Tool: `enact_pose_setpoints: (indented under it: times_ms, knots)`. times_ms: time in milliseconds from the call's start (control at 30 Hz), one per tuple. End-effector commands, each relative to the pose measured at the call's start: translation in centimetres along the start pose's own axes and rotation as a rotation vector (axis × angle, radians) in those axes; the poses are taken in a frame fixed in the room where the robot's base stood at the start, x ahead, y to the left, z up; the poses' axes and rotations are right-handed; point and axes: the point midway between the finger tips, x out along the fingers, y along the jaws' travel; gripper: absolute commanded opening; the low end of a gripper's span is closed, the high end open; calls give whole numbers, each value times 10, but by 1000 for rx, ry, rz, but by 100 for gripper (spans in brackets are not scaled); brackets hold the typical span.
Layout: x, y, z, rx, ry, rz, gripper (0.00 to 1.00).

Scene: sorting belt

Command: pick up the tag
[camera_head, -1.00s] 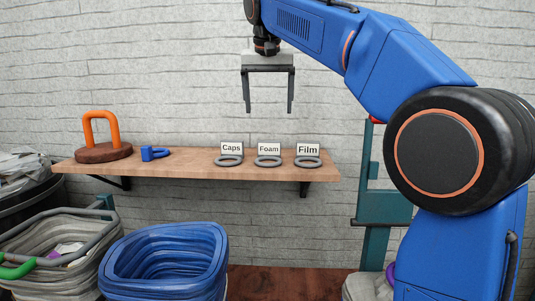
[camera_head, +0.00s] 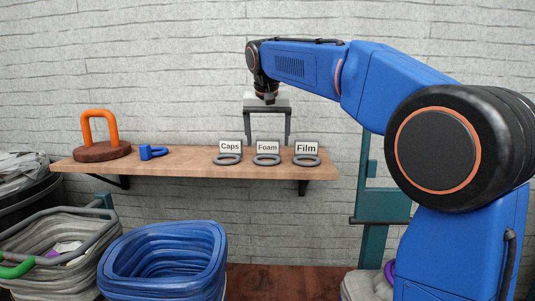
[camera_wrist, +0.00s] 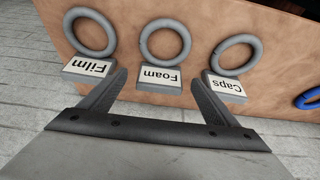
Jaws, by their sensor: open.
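Three tags stand in a row on the wooden shelf, each a white label with a grey ring lying in front of it: the Caps tag (camera_head: 230,147), the Foam tag (camera_head: 267,147) and the Film tag (camera_head: 306,148). My gripper (camera_head: 267,144) is open and empty, pointing down at the Foam tag in the head view. In the wrist view the Foam tag (camera_wrist: 161,77) lies between the lines of my two fingers (camera_wrist: 162,78), with the Film tag (camera_wrist: 88,68) on the left and the Caps tag (camera_wrist: 225,86) on the right. I cannot tell whether the fingers touch anything.
On the shelf (camera_head: 190,163) are an orange loop on a round brown base (camera_head: 101,150) and a small blue object (camera_head: 153,152). Below stand a blue basket (camera_head: 165,262) and a grey bin with a green handle (camera_head: 60,250). A teal post (camera_head: 376,215) stands right of the shelf.

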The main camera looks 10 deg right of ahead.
Motion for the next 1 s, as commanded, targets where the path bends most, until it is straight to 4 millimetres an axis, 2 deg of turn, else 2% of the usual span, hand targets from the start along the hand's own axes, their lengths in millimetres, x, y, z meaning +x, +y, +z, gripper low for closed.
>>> enact_pose_setpoints:
  times_ms: [200, 300, 533, 567, 700, 733, 1000]
  knots:
    - [31, -1, -3, 0, -3, 2, 83]
    - [40, -1, -3, 0, -1, 1, 83]
    - [42, -1, -3, 0, -1, 0, 83]
    - [42, -1, -3, 0, -1, 0, 78]
    - [42, -1, -3, 0, -1, 0, 45]
    - [42, -1, -3, 0, -1, 0, 39]
    - [41, -1, -3, 0, 0, 0, 39]
